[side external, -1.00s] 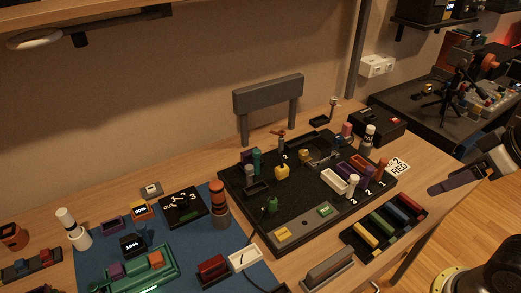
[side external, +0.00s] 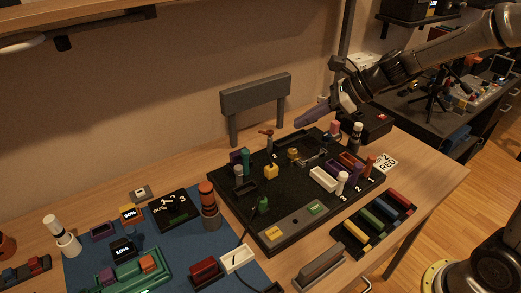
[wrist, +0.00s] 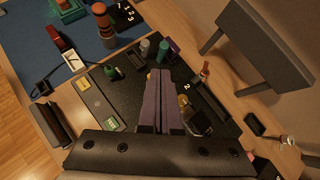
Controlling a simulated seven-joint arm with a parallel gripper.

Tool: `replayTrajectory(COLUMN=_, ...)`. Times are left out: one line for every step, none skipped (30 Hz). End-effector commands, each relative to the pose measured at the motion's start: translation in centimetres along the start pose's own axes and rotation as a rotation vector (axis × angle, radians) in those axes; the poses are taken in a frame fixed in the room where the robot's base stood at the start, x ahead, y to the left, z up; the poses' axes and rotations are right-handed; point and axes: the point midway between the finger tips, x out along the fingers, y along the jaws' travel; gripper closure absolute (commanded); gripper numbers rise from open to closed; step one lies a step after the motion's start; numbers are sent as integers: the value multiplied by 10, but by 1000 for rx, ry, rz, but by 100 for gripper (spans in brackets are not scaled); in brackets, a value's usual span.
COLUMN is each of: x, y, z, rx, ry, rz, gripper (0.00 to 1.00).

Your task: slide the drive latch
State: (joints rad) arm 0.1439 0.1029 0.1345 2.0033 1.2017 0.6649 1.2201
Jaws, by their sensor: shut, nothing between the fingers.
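The black control board (side external: 235,205) lies on the wooden table and carries several small parts. I cannot tell for sure which one is the drive latch. A dark, partly metallic fitting (side external: 316,161) sits toward its back right.
A grey panel on legs (side external: 256,95) stands behind the board. A tray of coloured bars (side external: 376,223) lies at front right, and a black box (side external: 372,119) at back right. A blue mat (side external: 78,270) with orange and dark pieces lies left. Air above the board's front is clear.

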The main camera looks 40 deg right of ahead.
Motion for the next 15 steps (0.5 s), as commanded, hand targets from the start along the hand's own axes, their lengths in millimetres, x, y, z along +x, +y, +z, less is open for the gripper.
replayTrajectory(x=13, y=-7, z=-12, rx=41, ry=13, rz=11, gripper=100)
replayTrajectory(x=18, y=-10, z=-18, rx=56, ry=20, rz=17, gripper=100)
replayTrajectory(x=24, y=-12, z=-25, rx=71, ry=31, rz=24, gripper=100)
replayTrajectory(x=27, y=-12, z=-30, rx=80, ry=39, rz=30, gripper=100)
replayTrajectory(x=30, y=-13, z=-35, rx=88, ry=46, rz=35, gripper=100)
replayTrajectory(x=33, y=-13, z=-39, rx=95, ry=52, rz=40, gripper=100)
replayTrajectory(x=35, y=-13, z=-41, rx=99, ry=55, rz=42, gripper=100)
replayTrajectory(x=36, y=-13, z=-43, rx=101, ry=57, rz=43, gripper=100)
replayTrajectory(x=38, y=-13, z=-44, rx=103, ry=59, rz=44, gripper=100)
replayTrajectory(x=40, y=-14, z=-44, rx=104, ry=59, rz=43, gripper=100)
replayTrajectory(x=43, y=-14, z=-44, rx=105, ry=58, rz=43, gripper=100)
replayTrajectory(x=48, y=-13, z=-45, rx=104, ry=59, rz=44, gripper=100)
replayTrajectory(x=52, y=-12, z=-45, rx=102, ry=59, rz=45, gripper=100)
replayTrajectory(x=56, y=-12, z=-45, rx=103, ry=59, rz=46, gripper=100)
replayTrajectory(x=63, y=-11, z=-46, rx=103, ry=61, rz=46, gripper=100)
